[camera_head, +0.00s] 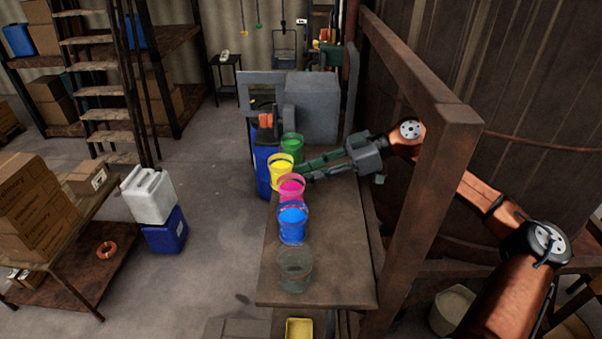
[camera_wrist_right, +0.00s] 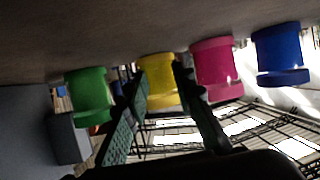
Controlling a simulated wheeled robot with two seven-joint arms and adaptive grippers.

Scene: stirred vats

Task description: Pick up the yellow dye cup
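The yellow dye cup (camera_head: 281,172) stands upright on the bench, between the green cup (camera_head: 292,147) and the pink cup (camera_head: 291,188). My right gripper (camera_head: 306,170) reaches in from the right, its fingertips close to the yellow cup's right side. In the right wrist view, the fingers are spread and the yellow cup (camera_wrist_right: 161,88) shows between and beyond them. Whether the fingers touch it, I cannot tell. The fingers hide parts of its sides. My left gripper is out of view.
The blue cup (camera_head: 292,226) and an empty-looking clear cup (camera_head: 295,270) stand nearer on the bench (camera_head: 340,280). A rusty frame post (camera_head: 415,215) rises along the bench's right side, beside my right arm. A grey machine (camera_head: 312,105) is behind the green cup.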

